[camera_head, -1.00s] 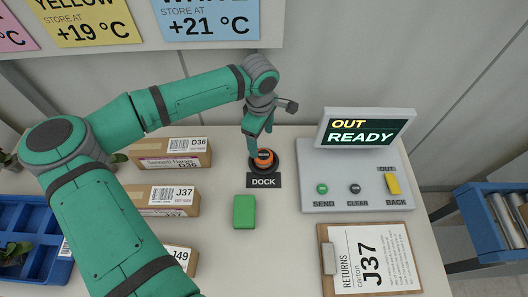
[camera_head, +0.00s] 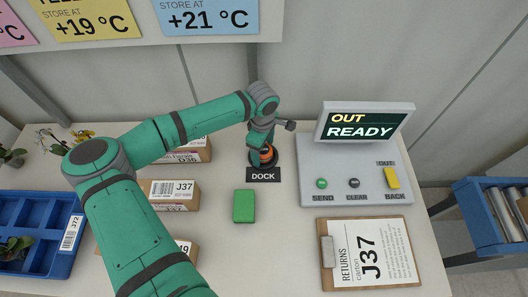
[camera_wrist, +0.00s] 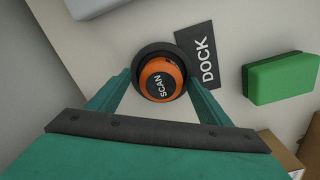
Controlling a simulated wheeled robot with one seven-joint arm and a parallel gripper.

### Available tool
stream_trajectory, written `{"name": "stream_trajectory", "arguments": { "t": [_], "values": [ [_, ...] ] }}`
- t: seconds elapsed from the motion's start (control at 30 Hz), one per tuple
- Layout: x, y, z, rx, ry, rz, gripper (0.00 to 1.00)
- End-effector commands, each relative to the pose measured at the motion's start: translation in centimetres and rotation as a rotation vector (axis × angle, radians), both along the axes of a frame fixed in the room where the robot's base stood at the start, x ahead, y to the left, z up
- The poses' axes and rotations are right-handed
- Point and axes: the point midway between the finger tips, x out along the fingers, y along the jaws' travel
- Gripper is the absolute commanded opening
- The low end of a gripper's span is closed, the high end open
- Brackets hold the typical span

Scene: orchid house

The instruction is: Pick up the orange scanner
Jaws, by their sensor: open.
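The orange scanner (camera_head: 267,154) is a round puck with a dark top, marked SCAN in the wrist view (camera_wrist: 173,78). It sits in a dark round dock (camera_head: 254,158) with a DOCK label (camera_head: 263,175) in front of it. My gripper (camera_wrist: 160,82) is open, with one finger on each side of the scanner in the wrist view. I cannot tell whether the fingers touch it. In the head view my gripper (camera_head: 261,146) is directly over the dock and partly hides the scanner.
A green block (camera_head: 244,206) lies in front of the dock. A console (camera_head: 355,175) with a screen reading OUT READY stands to the right, a clipboard (camera_head: 368,253) in front of it. Cartons (camera_head: 171,194) and a blue tray (camera_head: 38,235) are at the left. Bare table surrounds the green block.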

Motion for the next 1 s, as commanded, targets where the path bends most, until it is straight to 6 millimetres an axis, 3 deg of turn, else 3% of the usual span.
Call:
{"name": "stream_trajectory", "arguments": {
  "t": [0.07, 0.27, 0.67, 0.9, 1.0],
  "values": [
    [0.0, 0.0, 0.0, 0.000, 0.000, -0.001, 0.72],
    [0.0, -0.5, 0.0, 0.000, 0.000, -0.009, 0.25],
    [0.0, -0.3, 0.5, 0.001, -0.001, -0.005, 0.25],
    [0.1, -0.2, 3.1, 0.001, -0.004, -0.003, 0.25],
    [-1.1, 0.5, 4.7, 0.001, -0.003, -0.004, 0.25]
  ]
}}
